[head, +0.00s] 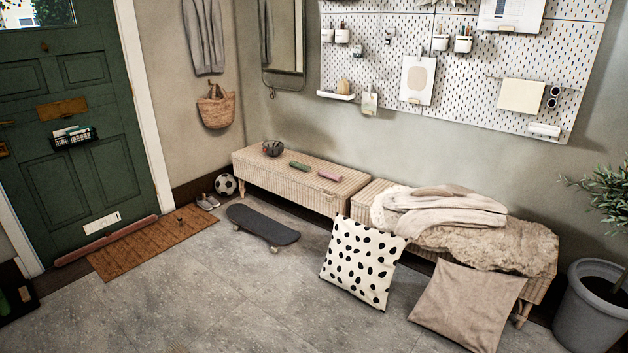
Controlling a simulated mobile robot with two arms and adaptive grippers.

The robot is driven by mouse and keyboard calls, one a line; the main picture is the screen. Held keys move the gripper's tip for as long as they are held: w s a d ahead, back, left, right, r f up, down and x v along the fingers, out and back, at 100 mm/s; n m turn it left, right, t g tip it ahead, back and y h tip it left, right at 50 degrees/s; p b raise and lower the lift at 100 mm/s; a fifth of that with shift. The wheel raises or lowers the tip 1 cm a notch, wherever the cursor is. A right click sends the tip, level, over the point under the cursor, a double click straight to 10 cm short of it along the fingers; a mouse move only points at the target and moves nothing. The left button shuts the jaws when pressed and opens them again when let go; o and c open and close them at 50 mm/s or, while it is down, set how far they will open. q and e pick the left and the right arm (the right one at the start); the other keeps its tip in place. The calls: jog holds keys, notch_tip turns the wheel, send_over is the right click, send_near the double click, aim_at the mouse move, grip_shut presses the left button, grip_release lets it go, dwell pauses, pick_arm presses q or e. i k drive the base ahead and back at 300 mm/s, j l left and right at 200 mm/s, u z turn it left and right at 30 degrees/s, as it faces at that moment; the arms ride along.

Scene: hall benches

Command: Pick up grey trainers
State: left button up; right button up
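The grey trainers (208,201) sit on the floor by the wall. They are small in the head view, side by side, just off the upper right end of the brown doormat (150,245) and left of the football (226,184). Nothing visibly covers them. Neither of my grippers shows in the head view.
A dark skateboard (262,226) lies on the floor right of the trainers. A wicker bench (340,192) stands behind it along the wall. A spotted cushion (360,262) and a beige cushion (466,306) lean on the second bench. The grey tiled floor (240,300) in front is clear.

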aim_at(208, 200)
jog(key=u, duration=0.2)
jog(key=i+u, duration=0.15)
jog(key=i, duration=0.7)
jog(key=i+l+u, duration=0.2)
jog(key=i, duration=0.65)
jog(key=i+j+u, duration=0.2)
jog(key=i+u, duration=0.3)
jog(key=i, duration=0.6)
jog(key=i+l+u, duration=0.25)
jog(key=i+u, duration=0.25)
jog(key=i, duration=0.6)
jog(key=i+l+z, duration=0.15)
jog(key=i+z, duration=0.35)
jog(key=i+j+z, duration=0.15)
jog(key=i+z, duration=0.3)
jog(key=i, duration=0.2)
jog(key=i+j+z, duration=0.3)
jog(key=i+z, duration=0.2)
jog(key=i, duration=0.1)
